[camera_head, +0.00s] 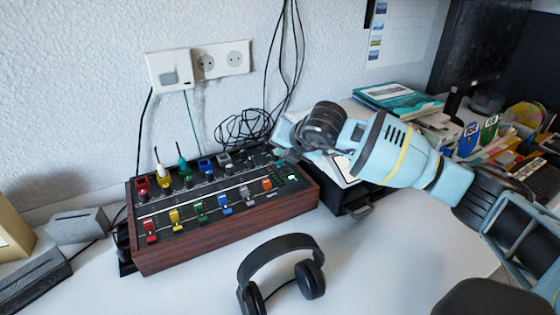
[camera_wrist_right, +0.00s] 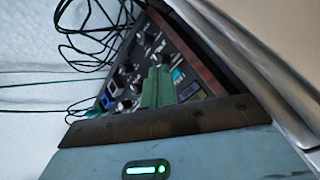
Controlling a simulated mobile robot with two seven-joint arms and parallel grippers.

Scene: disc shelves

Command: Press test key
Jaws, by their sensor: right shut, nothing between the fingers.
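A mixer-like console (camera_head: 225,225) with wooden sides stands on the white desk against the wall. Its top bears coloured faders, knobs and small keys; it also shows in the right wrist view (camera_wrist_right: 207,62). A teal key (camera_wrist_right: 177,74) shows on the panel just beside my fingertips in the wrist view. I cannot read any label, so I cannot tell which key is the test key. My right gripper (camera_head: 281,154) is shut and empty at the console's back right corner. Its closed green fingers (camera_wrist_right: 157,82) point at the panel; contact cannot be told. My left gripper is out of view.
Black headphones (camera_head: 283,262) lie in front of the console. Tangled black cables (camera_head: 245,128) hang behind it by the wall sockets (camera_head: 222,62). Books (camera_head: 397,97) and stationery crowd the right side. A grey box (camera_head: 78,225) stands at left.

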